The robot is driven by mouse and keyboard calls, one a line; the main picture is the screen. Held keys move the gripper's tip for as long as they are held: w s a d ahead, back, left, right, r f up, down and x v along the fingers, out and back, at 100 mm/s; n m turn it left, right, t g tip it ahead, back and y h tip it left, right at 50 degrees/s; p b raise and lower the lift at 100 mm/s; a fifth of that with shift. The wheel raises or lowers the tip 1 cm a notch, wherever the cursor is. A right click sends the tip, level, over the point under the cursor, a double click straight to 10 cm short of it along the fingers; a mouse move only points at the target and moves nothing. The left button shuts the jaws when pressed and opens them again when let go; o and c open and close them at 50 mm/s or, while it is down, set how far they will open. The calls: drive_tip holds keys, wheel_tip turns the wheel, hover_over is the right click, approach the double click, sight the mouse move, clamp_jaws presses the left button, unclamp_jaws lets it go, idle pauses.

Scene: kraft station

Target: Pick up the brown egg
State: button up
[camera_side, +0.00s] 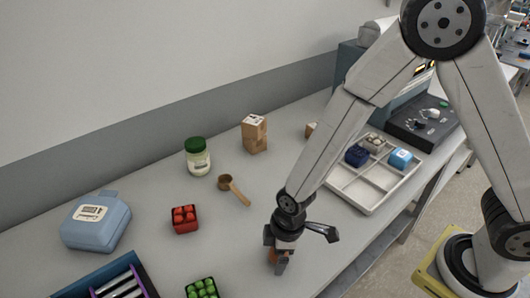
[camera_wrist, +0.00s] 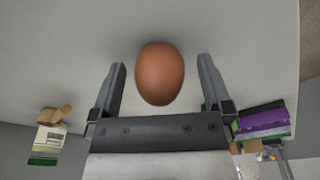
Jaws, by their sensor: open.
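The brown egg (camera_wrist: 160,74) shows large in the wrist view, between the two open fingers of my gripper (camera_wrist: 160,85). A gap shows on each side of the egg, so neither finger touches it there. In the side view my gripper (camera_side: 277,262) points down near the front edge of the table. Only a small orange-brown patch of the egg (camera_side: 273,256) shows between the fingers; the rest is hidden.
A red block (camera_side: 184,219), a wooden scoop (camera_side: 235,190) and a green-lidded jar (camera_side: 198,157) stand left of my gripper. A green block (camera_side: 202,289) is at the front. A divided tray (camera_side: 374,202) with small items is on the right. Bare table surrounds the egg.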

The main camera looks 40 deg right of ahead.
drive_tip(key=c, duration=1)
drive_tip(key=shift+r, duration=0.15)
drive_tip(key=shift+r, duration=4.9)
